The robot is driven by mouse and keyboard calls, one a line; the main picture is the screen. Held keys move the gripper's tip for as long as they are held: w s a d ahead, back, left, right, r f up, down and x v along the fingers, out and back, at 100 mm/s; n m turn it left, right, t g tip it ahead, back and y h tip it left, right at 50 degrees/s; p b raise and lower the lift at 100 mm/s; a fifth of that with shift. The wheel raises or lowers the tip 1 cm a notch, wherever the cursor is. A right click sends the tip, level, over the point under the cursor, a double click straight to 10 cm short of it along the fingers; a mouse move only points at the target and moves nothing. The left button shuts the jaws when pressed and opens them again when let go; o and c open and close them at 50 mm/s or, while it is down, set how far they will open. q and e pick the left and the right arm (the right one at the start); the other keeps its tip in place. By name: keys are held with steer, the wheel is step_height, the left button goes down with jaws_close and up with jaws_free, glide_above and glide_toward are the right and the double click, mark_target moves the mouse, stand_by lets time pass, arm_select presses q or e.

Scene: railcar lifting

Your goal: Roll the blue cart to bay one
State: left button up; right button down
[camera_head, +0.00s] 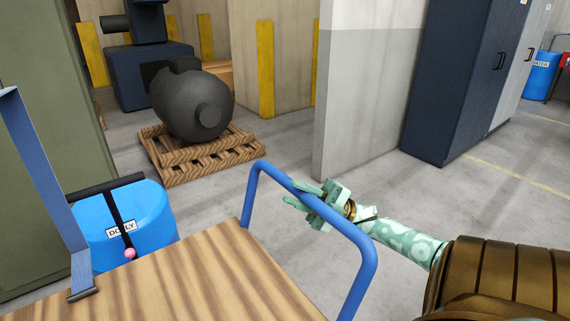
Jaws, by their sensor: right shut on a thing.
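The blue cart has a flat wooden deck (195,280) and a blue tubular handle (258,190) standing up at its right end. My right gripper (312,197) is shut on the sloping top bar of that handle, its mint-green arm reaching in from the right. A second blue upright (45,185) rises at the deck's left end. My left gripper is not in view. The near part of the deck is cut off by the frame. No bay number shows.
A blue object labelled DOLLY (95,235) with a black bar stands beyond the deck. A dark rounded machine part (195,105) sits on a wooden pallet (170,172). A grey wall end (365,100) and dark cabinet (450,80) stand behind. Floor (290,165) is bare between pallet and wall.

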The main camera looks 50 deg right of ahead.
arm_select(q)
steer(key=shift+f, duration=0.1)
arm_select(e)
steer(key=shift+d, duration=0.25)
steer(key=c, duration=1.2)
jaws_free()
steer(key=shift+o, duration=0.2)
arm_select(q)
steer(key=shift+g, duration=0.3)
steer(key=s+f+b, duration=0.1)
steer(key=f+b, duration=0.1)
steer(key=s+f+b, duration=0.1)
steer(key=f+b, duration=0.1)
steer(key=b, duration=0.1)
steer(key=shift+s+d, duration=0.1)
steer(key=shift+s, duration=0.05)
arm_select(e)
steer(key=v, duration=1.6)
steer(key=shift+d, duration=0.2)
steer(key=shift+f, duration=0.1)
